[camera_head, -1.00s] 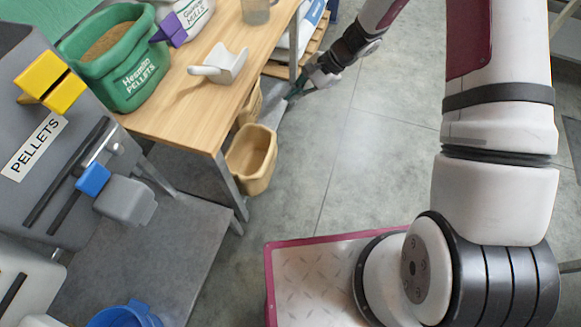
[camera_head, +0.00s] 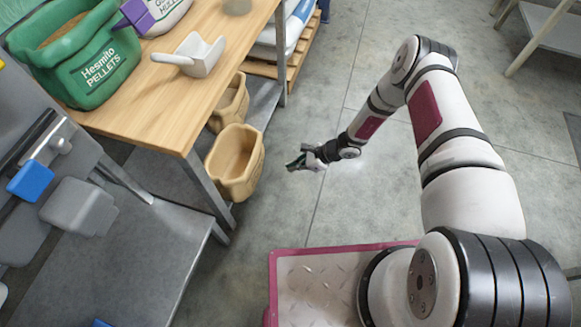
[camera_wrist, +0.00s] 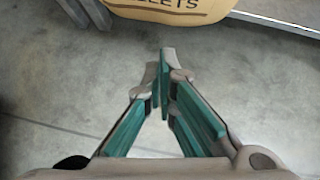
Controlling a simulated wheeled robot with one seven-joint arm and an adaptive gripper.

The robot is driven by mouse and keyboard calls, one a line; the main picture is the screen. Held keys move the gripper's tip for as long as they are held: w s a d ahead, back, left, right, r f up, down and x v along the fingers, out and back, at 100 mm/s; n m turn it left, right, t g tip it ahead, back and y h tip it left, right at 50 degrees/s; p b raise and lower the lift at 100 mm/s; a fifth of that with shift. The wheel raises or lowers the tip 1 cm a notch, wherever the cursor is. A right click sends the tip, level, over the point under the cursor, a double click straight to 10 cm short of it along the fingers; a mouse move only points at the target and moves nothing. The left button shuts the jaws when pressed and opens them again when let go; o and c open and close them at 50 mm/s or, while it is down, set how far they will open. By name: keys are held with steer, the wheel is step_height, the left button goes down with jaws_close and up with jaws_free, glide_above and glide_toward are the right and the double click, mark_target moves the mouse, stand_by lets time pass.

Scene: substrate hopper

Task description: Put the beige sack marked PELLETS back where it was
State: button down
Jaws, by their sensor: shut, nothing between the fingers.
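A beige open-topped sack lettered "...LLETS" (camera_wrist: 170,10) shows at the top edge of the wrist view, cut off by the frame. In the head view two beige open-topped sacks are low beside the table. The nearer one (camera_head: 236,165) is by the table leg and looks empty. The farther one (camera_head: 231,105) is partly hidden by the tabletop. No lettering is legible on either there, so I cannot tell for certain which is the marked one. My gripper (camera_head: 298,163) is low over the floor, right of the nearer sack and apart from it. Its green fingers (camera_wrist: 166,70) are shut and empty.
The wooden table (camera_head: 180,110) carries a green tub marked PELLETS (camera_head: 95,65), a white scoop (camera_head: 200,55) and a bag (camera_head: 165,12). A pallet with bags (camera_head: 285,45) stands behind. A grey hopper (camera_head: 40,190) is at left. Floor right of my gripper is clear.

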steer(key=b, duration=0.3)
glide_toward(260, 175)
step_height(260, 175, down, 3)
steer(key=d, duration=0.1)
steer(key=shift+w+a+b, duration=0.1)
steer(key=shift+a+b, duration=0.3)
steer(key=shift+a, duration=1.7)
